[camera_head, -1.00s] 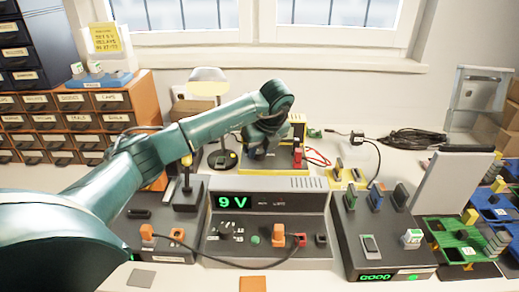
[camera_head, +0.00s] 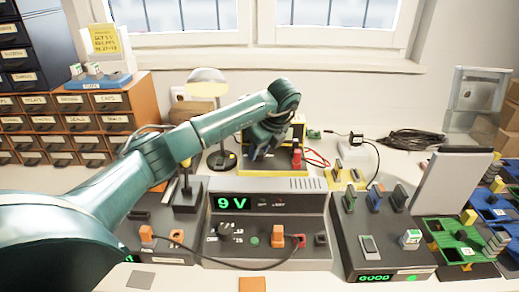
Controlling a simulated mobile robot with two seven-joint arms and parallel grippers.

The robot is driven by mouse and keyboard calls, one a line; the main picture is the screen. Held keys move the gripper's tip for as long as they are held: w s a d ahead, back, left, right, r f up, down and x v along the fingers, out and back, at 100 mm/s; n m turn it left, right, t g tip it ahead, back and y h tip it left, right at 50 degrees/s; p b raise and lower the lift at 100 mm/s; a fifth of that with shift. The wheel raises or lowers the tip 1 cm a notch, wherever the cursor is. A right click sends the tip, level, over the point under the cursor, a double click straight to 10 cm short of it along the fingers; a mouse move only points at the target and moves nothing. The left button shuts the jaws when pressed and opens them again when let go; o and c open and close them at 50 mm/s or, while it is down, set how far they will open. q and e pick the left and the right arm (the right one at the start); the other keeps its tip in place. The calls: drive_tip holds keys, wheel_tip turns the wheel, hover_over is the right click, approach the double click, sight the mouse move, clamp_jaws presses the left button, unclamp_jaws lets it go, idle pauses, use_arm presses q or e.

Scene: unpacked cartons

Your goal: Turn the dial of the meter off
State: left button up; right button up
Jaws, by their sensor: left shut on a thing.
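The yellow meter (camera_head: 299,130) stands at the back of the bench, below the window. My left arm reaches across from the left to it. My left gripper (camera_head: 259,154) points down at the meter's front and is shut on its dial. The dial itself is hidden behind the gripper, so its setting cannot be read. Red plugs and a red lead (camera_head: 316,158) show at the meter's right side. My right gripper is not in view.
A grey power supply (camera_head: 308,202) reading 9 V stands in front of the meter. A dark tester (camera_head: 372,255) reading GOOD is to its right. A lamp (camera_head: 207,82) stands behind my arm. Drawers (camera_head: 112,101) fill the left; green and blue trays lie right.

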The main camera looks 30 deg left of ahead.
use_arm(q)
drive_tip(key=o, duration=1)
drive_tip(key=p+v, duration=0.2)
drive_tip(key=v, duration=1.1)
drive_tip(key=shift+r, duration=0.1)
